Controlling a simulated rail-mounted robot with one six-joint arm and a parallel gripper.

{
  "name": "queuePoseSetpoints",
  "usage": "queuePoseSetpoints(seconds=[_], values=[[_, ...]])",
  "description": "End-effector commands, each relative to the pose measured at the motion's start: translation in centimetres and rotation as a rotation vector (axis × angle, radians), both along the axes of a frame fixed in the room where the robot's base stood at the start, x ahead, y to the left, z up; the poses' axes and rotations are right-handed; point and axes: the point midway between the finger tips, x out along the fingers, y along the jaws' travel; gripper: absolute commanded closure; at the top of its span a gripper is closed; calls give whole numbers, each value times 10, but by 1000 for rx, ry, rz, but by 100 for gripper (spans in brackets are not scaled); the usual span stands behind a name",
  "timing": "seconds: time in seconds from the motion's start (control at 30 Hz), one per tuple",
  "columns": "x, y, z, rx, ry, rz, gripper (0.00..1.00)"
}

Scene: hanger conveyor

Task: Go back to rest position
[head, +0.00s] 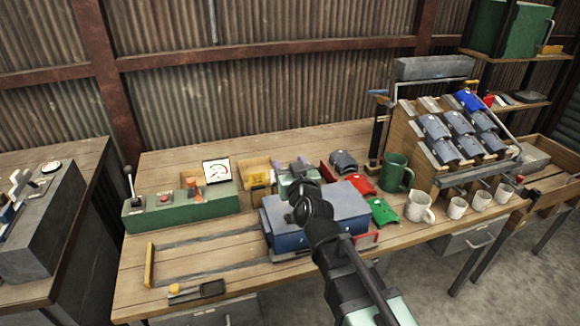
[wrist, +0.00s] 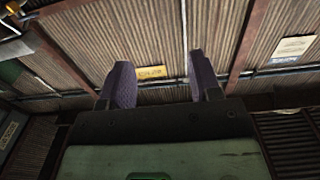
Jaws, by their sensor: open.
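My gripper (head: 294,167) is in the middle of the head view, above and behind the blue metal box (head: 325,215) on the wooden bench (head: 200,255). Part of my arm hides some of the box and what lies behind it. In the wrist view my gripper (wrist: 160,85) points at the corrugated wall and rafters. Its two purple-grey fingers stand well apart with nothing between them. No object is held.
A green control box (head: 180,208) with a lever stands at left. Right of my arm are a green mug (head: 396,173), red and green curved pieces (head: 383,211), white cups (head: 420,207) and a wooden rack (head: 440,180) of grey-blue pieces. The bench's front left is mostly clear.

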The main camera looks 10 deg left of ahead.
Motion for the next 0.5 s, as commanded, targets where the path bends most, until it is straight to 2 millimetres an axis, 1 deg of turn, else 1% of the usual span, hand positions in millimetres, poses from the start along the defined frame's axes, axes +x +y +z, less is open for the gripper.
queuePoseSetpoints(seconds=[0.03,0.4,0.47,0.5], values=[[0,0,8,0,0,0,42],[0,1,5,8,10,3,42],[-3,4,-3,4,65,29,42],[-7,8,-14,-16,124,59,42]])
